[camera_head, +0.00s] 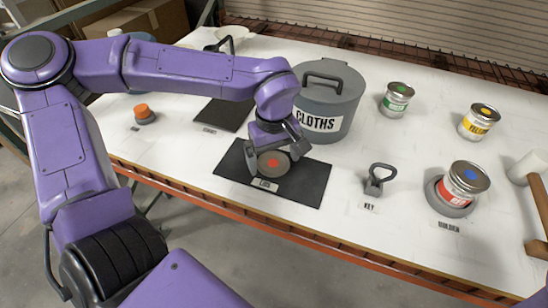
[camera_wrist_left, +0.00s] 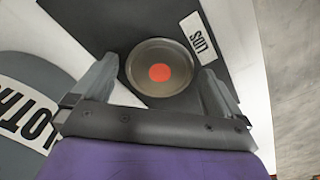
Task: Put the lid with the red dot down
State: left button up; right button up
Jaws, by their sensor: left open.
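The lid with the red dot (camera_head: 274,163) lies flat on the black mat labelled LIDS (camera_head: 312,185). It also shows in the left wrist view (camera_wrist_left: 160,67), between and beyond the fingers. My left gripper (camera_head: 273,166) is open, with one finger on each side of the lid. In the left wrist view a gap shows between the lid and at least the left finger; whether the right finger touches it I cannot tell. My right gripper is in neither view.
A grey CLOTHS bin (camera_head: 335,100) stands just behind the mat. Green (camera_head: 396,101) and yellow (camera_head: 478,123) cans stand farther back. Another black mat (camera_head: 222,114) lies to the left.

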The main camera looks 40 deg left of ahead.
aim_at(274, 165)
pick_arm(q)
notch_tip(274, 165, up, 12)
jog(key=shift+p, duration=0.3)
